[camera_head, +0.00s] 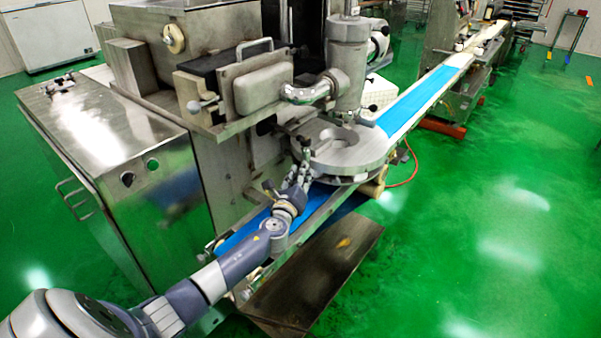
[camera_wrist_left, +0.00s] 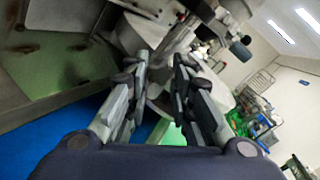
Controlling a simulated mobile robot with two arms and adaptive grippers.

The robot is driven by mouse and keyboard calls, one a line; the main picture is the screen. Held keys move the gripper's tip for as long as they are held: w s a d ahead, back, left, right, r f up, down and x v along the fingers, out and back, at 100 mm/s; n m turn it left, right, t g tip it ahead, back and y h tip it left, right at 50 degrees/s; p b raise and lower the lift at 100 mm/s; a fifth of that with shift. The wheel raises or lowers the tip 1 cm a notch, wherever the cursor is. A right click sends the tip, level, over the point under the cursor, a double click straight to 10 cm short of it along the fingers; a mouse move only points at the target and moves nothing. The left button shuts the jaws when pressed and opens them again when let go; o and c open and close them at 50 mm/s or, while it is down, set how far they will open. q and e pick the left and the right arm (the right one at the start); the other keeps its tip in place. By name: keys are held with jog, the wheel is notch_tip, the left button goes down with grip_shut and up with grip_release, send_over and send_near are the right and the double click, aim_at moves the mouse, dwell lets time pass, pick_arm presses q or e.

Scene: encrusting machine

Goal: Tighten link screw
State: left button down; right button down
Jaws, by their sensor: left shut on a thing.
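My left gripper (camera_head: 302,168) reaches up to the left edge of the round grey metal ring plate (camera_head: 350,160) on the encrusting machine. A small dark-topped screw (camera_head: 306,143) stands upright at that edge, right at the fingertips. In the left wrist view the two fingers of the gripper (camera_wrist_left: 162,66) point at the machine with a grey metal part between their tips. The gripper is shut on what looks like the link screw, though the fingers hide most of the contact. My right gripper is in neither view.
A blue conveyor belt (camera_head: 443,82) runs under the ring plate towards the back right. A steel cabinet (camera_head: 140,165) stands at the left, and a bent pipe (camera_head: 312,91) and upright cylinder (camera_head: 347,60) rise above the plate. Green floor is open at the right.

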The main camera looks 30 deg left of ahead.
pick_arm(q)
jog(key=shift+m+p, duration=0.45)
jog(key=shift+m, duration=1.05)
jog(key=c, duration=1.4)
grip_release()
jog(key=v, duration=1.2)
jog(key=shift+s+f, duration=0.1)
